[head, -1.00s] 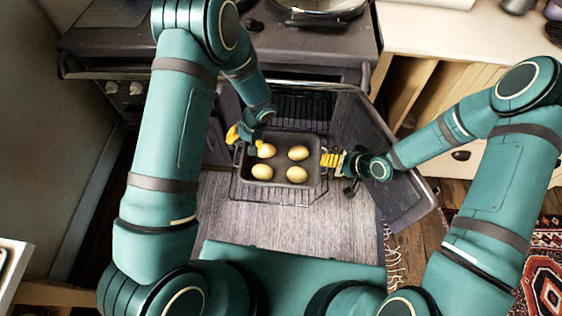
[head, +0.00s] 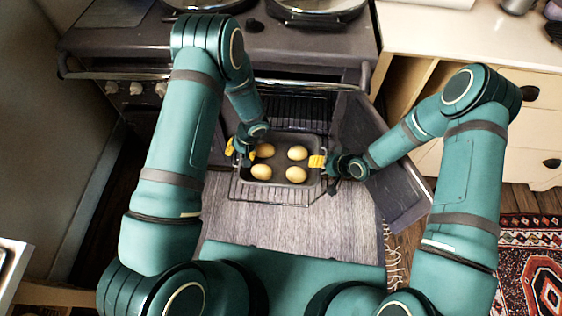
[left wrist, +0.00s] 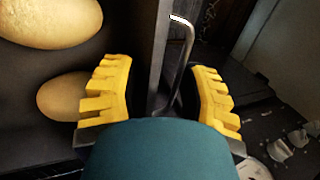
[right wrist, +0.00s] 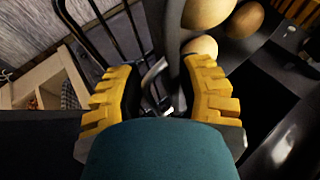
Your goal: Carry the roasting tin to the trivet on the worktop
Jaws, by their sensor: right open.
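The dark roasting tin (head: 280,164) sits on a wire oven rack pulled out in front of the open oven, with several pale yellow potatoes in it. My left gripper (head: 240,149) is at the tin's left end. In the left wrist view its jaws (left wrist: 163,75) stand apart, with the tin's wall and wire handle (left wrist: 182,50) between them. My right gripper (head: 318,161) is at the tin's right end. In the right wrist view its jaws (right wrist: 163,82) are open on both sides of the tin's rim and handle (right wrist: 152,76). I see no trivet.
The oven door (head: 400,196) hangs open to the right, beneath my right forearm. The pale worktop (head: 440,35) is at the upper right, above wooden drawers. The stove top (head: 140,45) is above the oven. A patterned rug (head: 535,260) lies at the lower right.

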